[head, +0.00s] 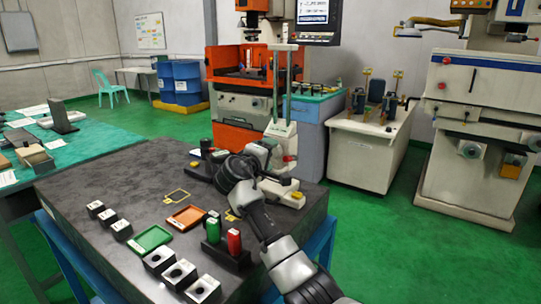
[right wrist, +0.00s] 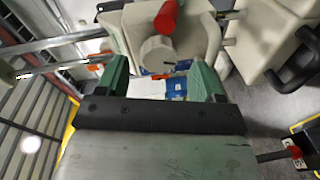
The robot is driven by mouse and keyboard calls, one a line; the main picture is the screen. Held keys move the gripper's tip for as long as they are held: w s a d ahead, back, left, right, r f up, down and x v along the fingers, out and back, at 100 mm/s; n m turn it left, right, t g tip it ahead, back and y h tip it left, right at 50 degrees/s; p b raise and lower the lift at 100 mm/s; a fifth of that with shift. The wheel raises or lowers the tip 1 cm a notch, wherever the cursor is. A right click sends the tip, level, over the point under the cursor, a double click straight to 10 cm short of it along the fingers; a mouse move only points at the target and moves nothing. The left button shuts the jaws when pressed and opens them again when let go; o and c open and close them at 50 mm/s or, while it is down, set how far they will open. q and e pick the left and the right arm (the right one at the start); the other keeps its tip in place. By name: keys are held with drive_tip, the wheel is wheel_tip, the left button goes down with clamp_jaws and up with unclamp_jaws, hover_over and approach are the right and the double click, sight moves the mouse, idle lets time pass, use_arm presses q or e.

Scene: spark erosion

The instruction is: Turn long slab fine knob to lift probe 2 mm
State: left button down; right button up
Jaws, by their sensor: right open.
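A tall pale measuring stand (head: 280,135) with an upright column is at the right back of the dark slab table. A red knob (head: 289,158) shows on its body. In the right wrist view a pale round knob (right wrist: 157,52) and a red knob (right wrist: 167,15) sit on a pale housing. My right gripper (right wrist: 161,68) is open. Its green fingertips are on either side of the area just below the pale knob, and I cannot tell whether they touch it. In the head view my right wrist hides part of the stand's lower end. The probe cannot be made out. My left gripper is not in view.
The dark slab table (head: 90,185) carries several dark blocks, an orange tray (head: 186,217), a green tray (head: 152,239) and a holder with red and green cylinders (head: 233,243). An orange machine (head: 230,60) stands behind. The slab's left part is clear.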

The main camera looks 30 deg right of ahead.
drive_tip(key=f+b+v, duration=0.1)
drive_tip(key=v, duration=0.8)
drive_tip(key=shift+r, duration=0.45)
drive_tip(key=shift+a, duration=0.1)
